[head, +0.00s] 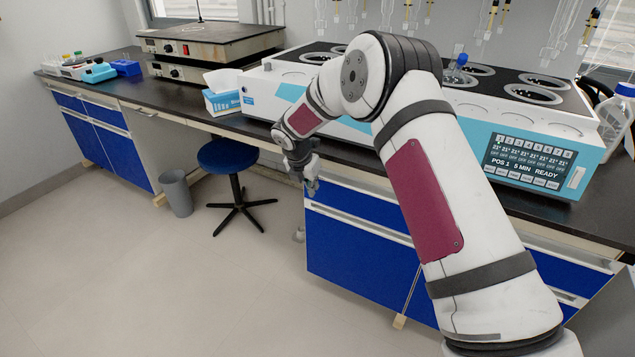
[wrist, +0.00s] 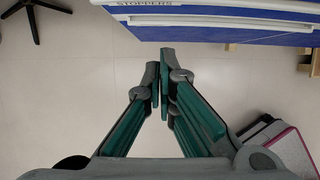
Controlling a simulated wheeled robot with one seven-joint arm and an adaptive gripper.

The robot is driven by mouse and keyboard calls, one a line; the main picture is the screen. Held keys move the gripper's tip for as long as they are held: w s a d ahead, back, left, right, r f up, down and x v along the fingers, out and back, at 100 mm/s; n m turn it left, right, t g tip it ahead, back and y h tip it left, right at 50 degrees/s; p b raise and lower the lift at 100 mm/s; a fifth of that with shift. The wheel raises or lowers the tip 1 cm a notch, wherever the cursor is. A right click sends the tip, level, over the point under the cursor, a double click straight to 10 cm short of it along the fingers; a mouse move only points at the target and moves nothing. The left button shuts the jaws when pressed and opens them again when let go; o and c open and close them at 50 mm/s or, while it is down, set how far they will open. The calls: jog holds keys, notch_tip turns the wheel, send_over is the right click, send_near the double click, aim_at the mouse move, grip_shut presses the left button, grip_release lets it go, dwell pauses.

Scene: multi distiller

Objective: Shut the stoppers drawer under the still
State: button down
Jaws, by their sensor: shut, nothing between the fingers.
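The still (head: 470,135) is the long white and blue unit on the bench, with a dark display on its front. Under it is a blue drawer front (head: 358,213) with a pale strip. In the wrist view the label STOPPERS shows on the pale edge of the drawer (wrist: 215,8) at the top. How far the drawer stands open I cannot tell. My gripper (head: 312,187) is in front of the drawer's left end. In the wrist view my gripper (wrist: 161,80) is shut and empty, its fingertips pointing toward the drawer, with no contact visible.
A blue stool (head: 228,155) and a grey bin (head: 176,192) stand left of the cabinet. A tissue box (head: 222,100) and a hotplate (head: 205,45) are on the bench. The floor in front of the cabinet is clear. My arm hides part of the still and drawers.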

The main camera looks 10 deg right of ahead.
jog(key=p+v, duration=0.2)
jog(key=v, duration=0.8)
jog(key=s+d+r+m, duration=0.4)
jog(key=s+r+m, duration=0.1)
jog(key=s+r, duration=0.25)
jog(key=s+d+r+m+g, duration=0.1)
jog(key=s+d+r+m, duration=0.2)
jog(key=s+r+m, duration=0.45)
jog(key=s+d+r+m, duration=0.2)
jog(key=s+d+r, duration=0.25)
jog(key=s, duration=0.55)
jog(key=s+f+m+g+y, duration=0.1)
jog(key=s+m+y, duration=0.2)
jog(key=s+m, duration=1.8)
jog(key=s+r+n+t+p, duration=0.1)
jog(key=s+r+n+p, duration=0.2)
jog(key=r+p, duration=0.4)
jog(key=s+r+n+t+p, duration=0.1)
jog(key=s+r+n+p, duration=0.2)
jog(key=r+p, duration=0.4)
jog(key=shift+s+r+n+t, duration=0.35)
jog(key=shift+r+n, duration=0.2)
jog(key=shift+r, duration=0.25)
